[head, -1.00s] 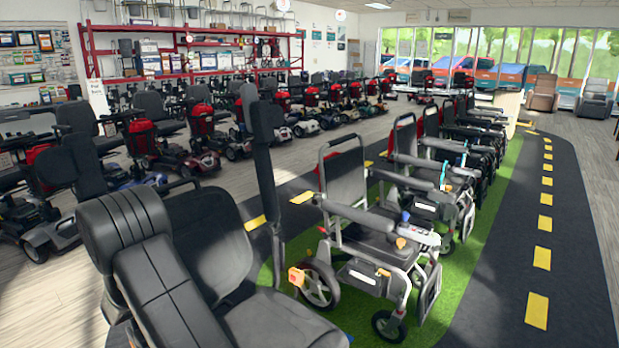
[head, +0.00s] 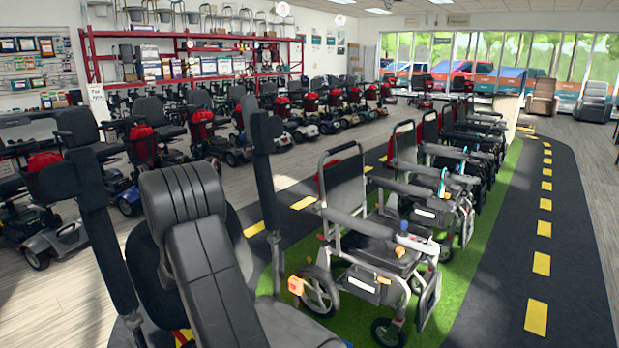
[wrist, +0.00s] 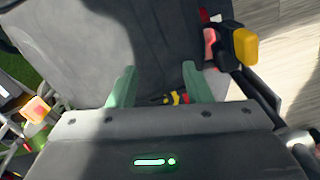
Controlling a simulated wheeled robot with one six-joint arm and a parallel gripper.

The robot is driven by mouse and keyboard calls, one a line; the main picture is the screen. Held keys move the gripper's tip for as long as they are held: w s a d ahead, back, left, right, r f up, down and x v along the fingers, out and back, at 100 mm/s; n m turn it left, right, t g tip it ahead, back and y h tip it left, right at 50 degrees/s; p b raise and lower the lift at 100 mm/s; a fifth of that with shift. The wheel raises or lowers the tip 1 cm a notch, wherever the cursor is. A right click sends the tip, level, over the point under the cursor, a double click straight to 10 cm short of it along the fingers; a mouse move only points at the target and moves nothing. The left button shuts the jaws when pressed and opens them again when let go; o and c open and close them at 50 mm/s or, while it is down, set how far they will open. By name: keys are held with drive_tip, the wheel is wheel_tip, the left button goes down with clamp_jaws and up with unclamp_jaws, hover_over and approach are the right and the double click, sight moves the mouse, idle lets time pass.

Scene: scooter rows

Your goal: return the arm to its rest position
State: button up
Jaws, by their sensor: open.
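My arm shows in the head view (head: 215,275) as a dark grey ribbed joint and a long link, folded upright in front of a black powerchair seat (head: 295,325). My gripper is hidden in the head view. In the wrist view my gripper (wrist: 159,68) has two green fingers spread apart with nothing held between them. A dark grey seat surface (wrist: 65,50) lies beyond the fingers; I cannot tell whether they touch it. Small yellow and red parts (wrist: 170,98) show in the gap between the fingers.
Upright black armrests stand left (head: 95,235) and right (head: 264,175) of my arm. A folding powerchair (head: 365,250) heads a row on green turf at right. Scooters (head: 45,225) line the left. The dark path (head: 580,240) at far right is clear.

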drive_tip(key=shift+m, duration=0.6)
drive_tip(key=shift+w+d+r, duration=0.15)
drive_tip(key=shift+w+d, duration=0.1)
drive_tip(key=shift+d, duration=0.4)
drive_tip(key=shift+w+d+r, duration=0.1)
drive_tip(key=shift+w+d, duration=0.15)
drive_tip(key=shift+d, duration=0.4)
drive_tip(key=shift+w+d+r, duration=0.15)
drive_tip(key=shift+w+d, duration=0.1)
drive_tip(key=shift+d, duration=0.4)
drive_tip(key=shift+d, duration=0.1)
